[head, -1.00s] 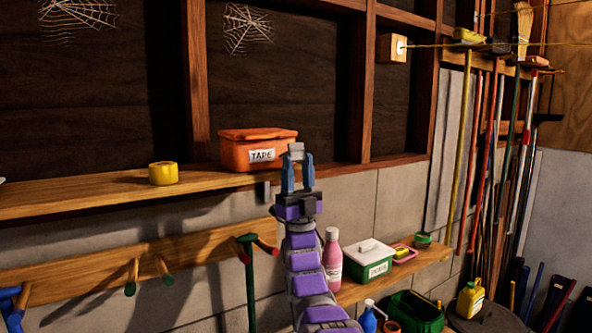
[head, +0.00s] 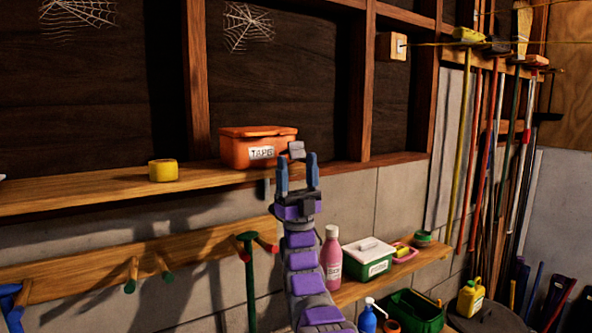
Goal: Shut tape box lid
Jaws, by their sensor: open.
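The orange tape box (head: 236,153), with a white label on its front, stands on the upper wooden shelf. Its orange lid (head: 258,131) shows along the top; I cannot tell whether it is fully shut. My gripper (head: 297,160) is at the box's right front corner in the picture, pointing up, with its two blue fingers apart. A small grey block (head: 297,150) shows between and just above the fingertips. I cannot tell whether it belongs to the box or touches the fingers. My gripper hides part of the shelf edge.
A yellow tape roll (head: 163,171) sits on the upper shelf (head: 90,191), left of the box. Below right, a pink bottle (head: 331,262) and a green box with a white lid (head: 368,257) stand on a lower shelf. A pegged rail (head: 195,248) runs below left.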

